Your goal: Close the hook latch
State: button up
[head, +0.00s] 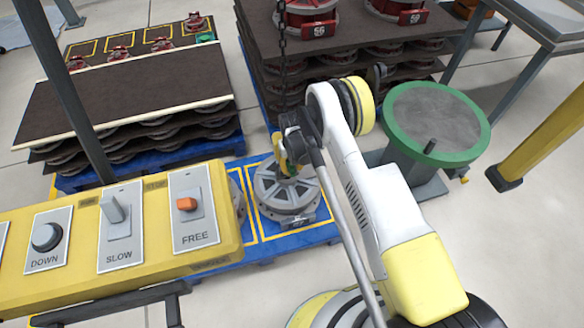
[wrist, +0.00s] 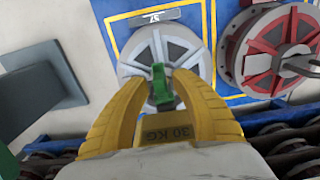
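My gripper (wrist: 163,82) has two curved yellow fingers, reaching up in the wrist view over a grey spoked wheel. A small green part (wrist: 161,86), which looks like the hook latch, shows between the fingertips. Whether the fingers touch or clamp it I cannot tell. In the head view, my gripper (head: 288,165) is a small yellow and green patch above the grey wheel (head: 286,188). A dark chain (head: 282,60) hangs down to near my gripper. The latch's open or closed position is unclear.
A yellow control panel (head: 150,225) with DOWN, SLOW and FREE controls fills the lower left. Stacked dark pallets of red wheels (head: 310,20) stand behind. A round green-rimmed table (head: 437,122) is at the right. A red wheel (wrist: 272,50) lies beside the grey one.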

grip_shut()
jog(key=shift+s+d+f+t+y, duration=0.1)
jog(key=shift+s+f+t+y, duration=0.15)
jog(key=shift+t, duration=0.5)
jog(key=shift+s+f+t+y, duration=0.15)
jog(key=shift+f+t, duration=0.2)
jog(key=shift+t, duration=0.4)
